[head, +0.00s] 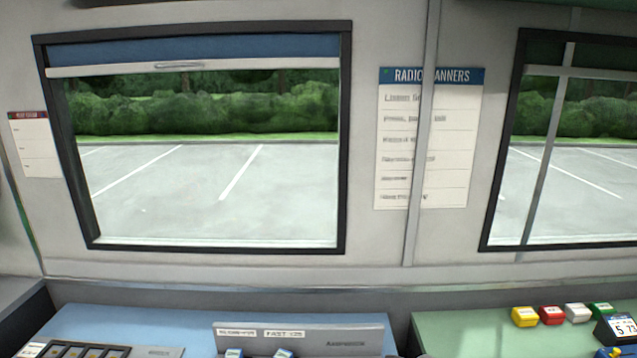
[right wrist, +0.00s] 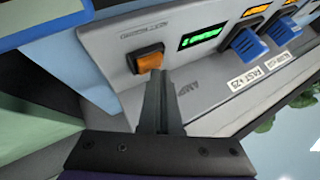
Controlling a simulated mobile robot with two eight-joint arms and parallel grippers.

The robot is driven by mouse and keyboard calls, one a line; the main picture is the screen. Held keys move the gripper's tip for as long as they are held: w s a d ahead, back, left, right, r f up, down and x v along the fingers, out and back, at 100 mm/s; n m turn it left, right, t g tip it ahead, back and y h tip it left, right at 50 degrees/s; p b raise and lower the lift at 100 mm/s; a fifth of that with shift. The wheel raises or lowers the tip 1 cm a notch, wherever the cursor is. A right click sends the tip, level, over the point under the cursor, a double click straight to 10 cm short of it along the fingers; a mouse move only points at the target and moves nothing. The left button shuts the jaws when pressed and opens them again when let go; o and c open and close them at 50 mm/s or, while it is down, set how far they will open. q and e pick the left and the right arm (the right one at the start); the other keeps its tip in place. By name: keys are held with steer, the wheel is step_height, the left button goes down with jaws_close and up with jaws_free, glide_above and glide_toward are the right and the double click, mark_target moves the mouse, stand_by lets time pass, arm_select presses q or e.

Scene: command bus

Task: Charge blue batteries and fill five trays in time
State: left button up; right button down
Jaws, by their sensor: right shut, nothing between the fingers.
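The grey charger (head: 352,340) stands on the blue worktop. Two blue batteries sit in its slots; in the right wrist view one is nearer (right wrist: 247,45) and one farther (right wrist: 279,32). In the head view only their tops (head: 234,353) show at the bottom edge. An orange switch (right wrist: 150,57) and a green lit display (right wrist: 200,38) are on the charger's face. My right gripper (right wrist: 158,75) is shut and empty, its tips right at the orange switch; I cannot tell if they touch it. A dark slotted tray (head: 75,351) is partly cut off at lower left. My left gripper is not in view.
A green worktop (head: 465,335) at right holds yellow (head: 524,317), red (head: 552,316), white (head: 577,313) and green (head: 601,310) blocks. A dark display (head: 618,328) is beside them. A grey gap parts the two worktops. Windows and a "Radio Manners" poster (head: 395,140) are on the wall behind.

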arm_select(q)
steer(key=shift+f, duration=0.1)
arm_select(e)
steer(key=shift+f, duration=0.15)
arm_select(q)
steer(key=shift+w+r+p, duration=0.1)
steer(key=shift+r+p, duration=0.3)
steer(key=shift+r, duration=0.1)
arm_select(e)
steer(key=shift+r, duration=0.7)
arm_select(q)
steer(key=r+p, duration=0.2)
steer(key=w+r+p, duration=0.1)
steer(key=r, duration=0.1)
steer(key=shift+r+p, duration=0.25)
steer(key=shift+p, duration=0.15)
arm_select(e)
step_height(320, 180, up, 6)
